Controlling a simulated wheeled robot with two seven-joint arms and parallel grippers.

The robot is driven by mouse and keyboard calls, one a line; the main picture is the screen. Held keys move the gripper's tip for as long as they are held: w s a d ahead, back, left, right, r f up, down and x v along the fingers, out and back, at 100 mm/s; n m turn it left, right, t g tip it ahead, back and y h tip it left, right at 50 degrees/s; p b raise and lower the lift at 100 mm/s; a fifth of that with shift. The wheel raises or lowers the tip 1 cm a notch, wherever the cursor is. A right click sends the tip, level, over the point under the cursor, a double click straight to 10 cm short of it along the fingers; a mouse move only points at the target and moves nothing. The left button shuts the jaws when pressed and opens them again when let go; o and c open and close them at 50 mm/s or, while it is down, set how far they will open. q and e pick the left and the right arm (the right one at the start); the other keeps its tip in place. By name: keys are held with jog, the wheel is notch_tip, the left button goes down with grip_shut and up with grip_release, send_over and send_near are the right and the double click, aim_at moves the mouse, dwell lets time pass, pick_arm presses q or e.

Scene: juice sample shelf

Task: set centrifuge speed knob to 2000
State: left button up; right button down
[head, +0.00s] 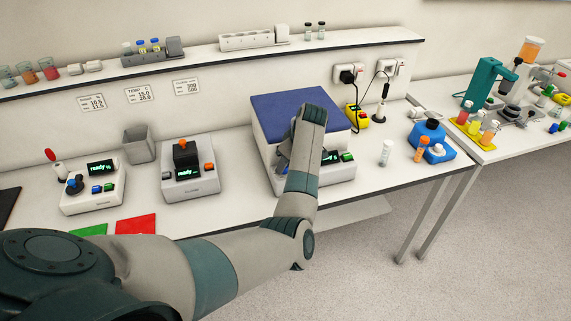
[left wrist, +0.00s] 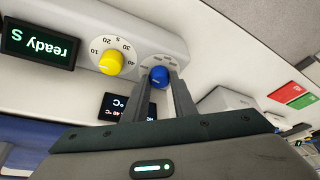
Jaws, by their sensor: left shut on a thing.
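The centrifuge (head: 265,120) is a white box with a blue lid (head: 292,112) on the bench, partly behind my left arm. In the left wrist view its front panel appears upside down. It has a yellow knob (left wrist: 111,63) with a 10 to 40 scale, a blue knob (left wrist: 158,74), a display reading "ready S" (left wrist: 38,43) and a second display with °C (left wrist: 115,106). My left gripper (left wrist: 159,84) is shut on the blue knob, one finger on each side. The blue knob's scale is mostly hidden and unreadable.
Red (head: 136,224) and green mats lie in front.

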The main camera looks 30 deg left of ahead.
pick_arm(q)
jog(key=m+t, duration=0.1)
jog(key=m, duration=0.1)
jog(key=m+t, duration=0.1)
jog(key=m, duration=0.2)
jog(key=shift+s+a+h, duration=0.1)
jog(key=shift+s+h, duration=0.1)
jog(key=shift+h, duration=0.1)
jog(key=shift+m+t+h, duration=0.6)
jog(key=shift+m, duration=1.7)
jog(key=o, duration=1)
jog(key=shift+s+r, duration=0.1)
jog(key=shift+r, duration=0.05)
